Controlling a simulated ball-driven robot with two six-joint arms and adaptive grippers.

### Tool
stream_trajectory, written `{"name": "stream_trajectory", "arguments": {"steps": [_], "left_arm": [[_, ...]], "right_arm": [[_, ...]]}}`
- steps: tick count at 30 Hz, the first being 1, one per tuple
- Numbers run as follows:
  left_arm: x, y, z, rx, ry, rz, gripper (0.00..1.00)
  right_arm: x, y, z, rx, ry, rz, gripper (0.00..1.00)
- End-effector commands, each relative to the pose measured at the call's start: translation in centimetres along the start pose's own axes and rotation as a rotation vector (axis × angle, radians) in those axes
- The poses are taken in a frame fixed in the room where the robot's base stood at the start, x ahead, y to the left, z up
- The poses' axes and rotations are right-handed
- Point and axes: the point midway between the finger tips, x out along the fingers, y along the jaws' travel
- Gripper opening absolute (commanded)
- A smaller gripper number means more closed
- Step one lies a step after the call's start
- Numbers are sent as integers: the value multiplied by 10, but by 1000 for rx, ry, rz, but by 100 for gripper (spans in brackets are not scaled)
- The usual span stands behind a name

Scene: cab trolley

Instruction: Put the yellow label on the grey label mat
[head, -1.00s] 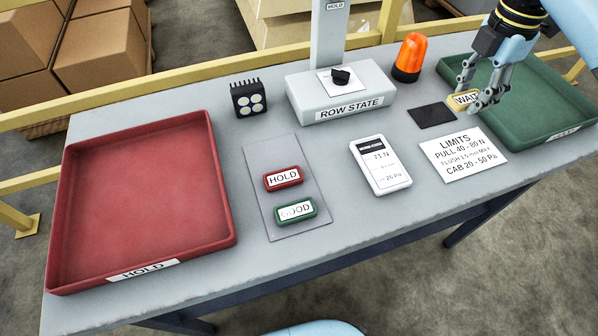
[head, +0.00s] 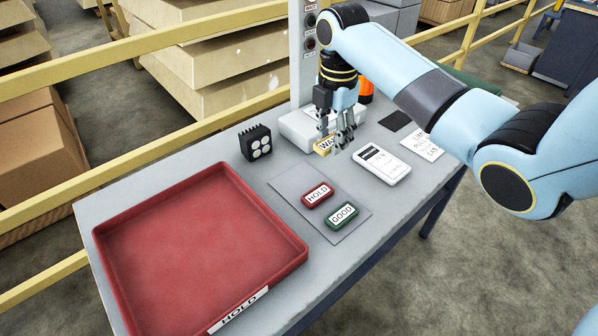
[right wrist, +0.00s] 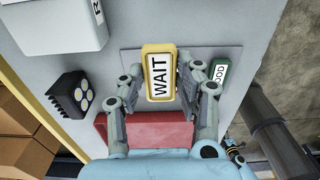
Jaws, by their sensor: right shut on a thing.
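The yellow label (head: 324,147), marked WAIT, is held by my right gripper (head: 340,140) above the table. In the right wrist view the yellow label (right wrist: 159,72) sits between the two fingers of the right gripper (right wrist: 160,90). The grey label mat (head: 290,184) lies on the table, left of and below the gripper in the head view. A red HOLD label (head: 317,194) and a green GOOD label (head: 342,215) lie on it. In the right wrist view the mat (right wrist: 222,58) shows behind the yellow label.
A red HOLD tray (head: 200,250) fills the table's left. A black lamp block (head: 256,142) stands behind the mat. A white handheld meter (head: 381,164) lies right of the mat. The ROW STATE box (head: 296,130) is behind the gripper, with an orange beacon (head: 366,91) partly hidden.

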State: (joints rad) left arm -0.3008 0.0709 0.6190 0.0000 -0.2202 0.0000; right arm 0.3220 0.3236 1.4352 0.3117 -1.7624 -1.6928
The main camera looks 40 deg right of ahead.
Motion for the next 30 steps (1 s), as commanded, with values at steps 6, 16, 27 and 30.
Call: {"name": "stream_trajectory", "arguments": {"steps": [6,16,27,30], "left_arm": [[-3,-2,-1,1,2,-3,40],[-3,-10,-2,5,3,-11,40],[-2,-8,-2,4,3,-9,40],[-1,-7,-2,3,3,-7,40]], "right_arm": [[29,24,-47,-3,4,1,14],[59,33,-63,-1,0,-2,14],[82,34,-62,-1,-1,2,14],[83,33,-62,-1,-1,1,14]]}}
